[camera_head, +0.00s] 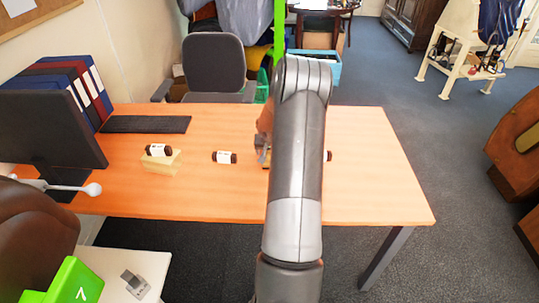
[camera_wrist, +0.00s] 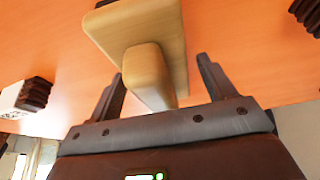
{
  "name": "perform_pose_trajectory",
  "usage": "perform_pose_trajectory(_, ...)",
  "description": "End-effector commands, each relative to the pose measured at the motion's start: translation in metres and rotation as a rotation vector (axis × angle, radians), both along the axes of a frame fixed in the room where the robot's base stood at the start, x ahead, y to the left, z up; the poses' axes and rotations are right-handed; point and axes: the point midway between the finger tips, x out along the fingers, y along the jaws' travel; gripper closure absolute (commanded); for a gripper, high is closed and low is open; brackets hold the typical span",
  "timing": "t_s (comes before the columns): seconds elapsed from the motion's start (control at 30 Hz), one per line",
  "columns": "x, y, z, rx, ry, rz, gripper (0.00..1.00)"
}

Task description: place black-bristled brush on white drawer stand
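In the wrist view a pale wooden piece with a raised block-like grip (camera_wrist: 147,72) lies on the desk, likely the brush. Its bristles cannot be made out for certain. My gripper (camera_wrist: 160,75) is open, with the grip between its fingers and a visible gap to the right finger. In the head view my arm hides most of this spot; only part of my gripper (camera_head: 262,146) shows at the arm's left edge. A white surface (camera_head: 152,262), likely the drawer stand's top, is at the bottom left, below the desk in the picture, with a small grey object (camera_head: 134,283) on it.
A third dark item (camera_head: 328,156) is partly hidden. A monitor (camera_head: 45,125) and keyboard (camera_head: 145,124) stand left. The desk's right end is clear.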

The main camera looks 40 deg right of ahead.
Motion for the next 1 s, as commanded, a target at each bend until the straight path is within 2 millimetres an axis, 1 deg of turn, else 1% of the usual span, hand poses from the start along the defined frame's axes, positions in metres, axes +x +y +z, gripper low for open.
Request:
perform_pose_trajectory(0.03, 0.0000, 0.0000, 0.0000, 0.000, 0.000, 0.000, 0.28)
perform_pose_trajectory(0.07, 0.0000, 0.0000, 0.0000, 0.000, 0.000, 0.000, 0.31)
perform_pose_trajectory(0.6, 0.0002, 0.0001, 0.0003, 0.000, 0.000, 0.000, 0.75)
perform_pose_trajectory(0.63, 0.0002, 0.0001, 0.0003, 0.000, 0.000, 0.000, 0.76)
perform_pose_trajectory(0.87, 0.0002, 0.0000, 0.0012, -0.001, -0.001, 0.000, 0.76)
perform_pose_trajectory(1.0, -0.0002, -0.0004, 0.0059, 0.000, 0.000, -0.001, 0.76)
